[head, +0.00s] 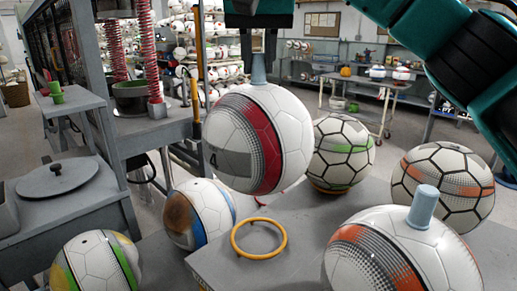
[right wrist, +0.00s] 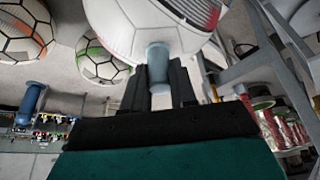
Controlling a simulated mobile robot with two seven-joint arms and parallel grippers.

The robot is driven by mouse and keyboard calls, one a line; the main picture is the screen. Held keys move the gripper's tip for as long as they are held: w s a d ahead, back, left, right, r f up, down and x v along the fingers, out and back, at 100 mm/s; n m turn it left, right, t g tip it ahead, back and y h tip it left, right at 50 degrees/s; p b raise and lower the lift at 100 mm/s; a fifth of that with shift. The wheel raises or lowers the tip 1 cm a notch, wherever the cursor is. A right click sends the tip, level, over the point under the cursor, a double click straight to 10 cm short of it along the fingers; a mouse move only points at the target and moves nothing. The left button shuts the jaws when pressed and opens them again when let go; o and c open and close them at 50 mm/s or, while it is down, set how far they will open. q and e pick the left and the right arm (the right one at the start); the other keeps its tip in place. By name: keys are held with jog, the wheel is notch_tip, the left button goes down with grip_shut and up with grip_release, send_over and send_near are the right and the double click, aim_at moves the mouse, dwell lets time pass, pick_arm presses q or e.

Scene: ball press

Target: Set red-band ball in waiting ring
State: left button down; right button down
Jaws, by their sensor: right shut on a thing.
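The red-band ball (head: 265,150) is white with a broad red band and a blue-grey peg (head: 258,70) on top. My right gripper (head: 258,48) is shut on that peg and holds the ball upright, seemingly clear of the table. In the right wrist view the peg (right wrist: 158,58) sits between the dark fingers (right wrist: 158,85), with the ball (right wrist: 150,22) beyond. An empty yellow-orange ring (head: 236,240) stands on the grey table (head: 290,275), lower in the picture than the ball. My left gripper is not in view.
A green-patch ball (head: 343,150) sits on an orange ring at the table's back. Orange-patch balls stand at the right (head: 442,185) and front right (head: 395,250), the front one with a peg. Blue-brown (head: 197,212) and yellow-green (head: 97,265) balls are left; a press frame (head: 95,70) stands behind.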

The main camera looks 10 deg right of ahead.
aim_at(259, 93)
notch_tip(259, 93, down, 14)
jog(key=b, duration=0.1)
jog(key=shift+b, duration=0.35)
jog(key=shift+f, duration=0.1)
jog(key=shift+f, duration=0.25)
jog(key=c, duration=0.9)
grip_release()
jog(key=v, duration=1.2)
jog(key=shift+r+p, duration=0.3)
jog(key=shift+p, duration=0.1)
